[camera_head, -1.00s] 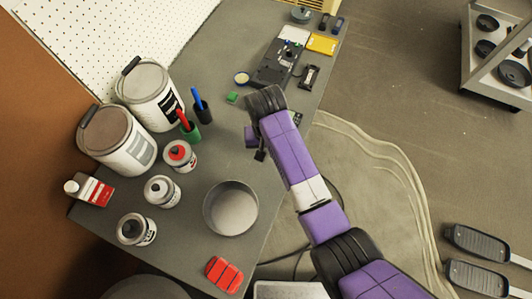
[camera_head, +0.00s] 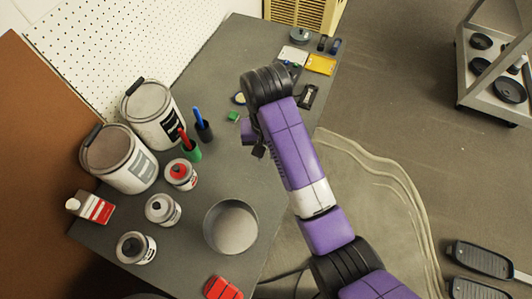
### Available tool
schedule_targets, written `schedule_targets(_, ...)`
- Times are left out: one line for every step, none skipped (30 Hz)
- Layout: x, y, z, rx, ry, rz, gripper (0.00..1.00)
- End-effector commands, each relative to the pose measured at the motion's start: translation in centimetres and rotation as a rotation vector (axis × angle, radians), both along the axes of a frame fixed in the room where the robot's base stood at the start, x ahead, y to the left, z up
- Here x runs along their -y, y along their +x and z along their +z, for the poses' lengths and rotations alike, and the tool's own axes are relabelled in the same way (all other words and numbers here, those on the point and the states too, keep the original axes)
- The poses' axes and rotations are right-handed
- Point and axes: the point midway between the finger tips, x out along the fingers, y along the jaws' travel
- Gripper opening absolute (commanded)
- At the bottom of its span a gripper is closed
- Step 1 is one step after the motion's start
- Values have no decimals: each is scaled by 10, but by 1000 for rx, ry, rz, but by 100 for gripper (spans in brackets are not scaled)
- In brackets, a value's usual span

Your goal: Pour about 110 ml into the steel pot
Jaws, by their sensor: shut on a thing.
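The steel pot (camera_head: 214,240), a round, open grey pan, stands on the dark workbench near its right edge. Its inside looks plain grey, and I cannot tell whether any liquid is in it. My gripper (camera_head: 256,147) is at the end of my purple arm, above the bench and beyond the pot. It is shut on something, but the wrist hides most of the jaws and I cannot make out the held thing. Small cans stand left of the pot: one with a red top (camera_head: 181,175), one grey-topped (camera_head: 163,210) and one dark-topped (camera_head: 136,248).
Two large paint buckets (camera_head: 118,158) (camera_head: 153,112) stand at the back left, beside a red-and-white bottle (camera_head: 91,207). A red object (camera_head: 222,288) lies at the front. The bench is clear between the cans and pot.

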Motion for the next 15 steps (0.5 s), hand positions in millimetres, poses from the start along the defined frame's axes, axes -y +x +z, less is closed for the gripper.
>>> schedule_targets(0, 0, 10, 1, 0, 0, 0)
schedule_targets(0, 0, 13, 1, 0, 0, 0)
schedule_targets(0, 0, 16, 1, 0, 0, 0)
schedule_targets(0, 0, 18, 1, 0, 0, 0)
schedule_targets(0, 0, 19, 1, 0, 0, 0)
schedule_targets(0, 0, 22, 1, 0, 0, 0)
schedule_targets(0, 0, 23, 1, 0, 0, 0)
schedule_targets(0, 0, 25, 1, 0, 0, 0)
schedule_targets(0, 0, 27, 1, 0, 0, 0)
schedule_targets(0, 0, 28, 1, 0, 0, 0)
schedule_targets(0, 0, 29, 1, 0, 0, 0)
schedule_targets(0, 0, 31, 1, 0, 0, 0)
schedule_targets(0, 0, 31, 1, 0, 0, 0)
schedule_targets(0, 0, 32, 1, 0, 0, 0)
schedule_targets(0, 0, 33, 1, 0, 0, 0)
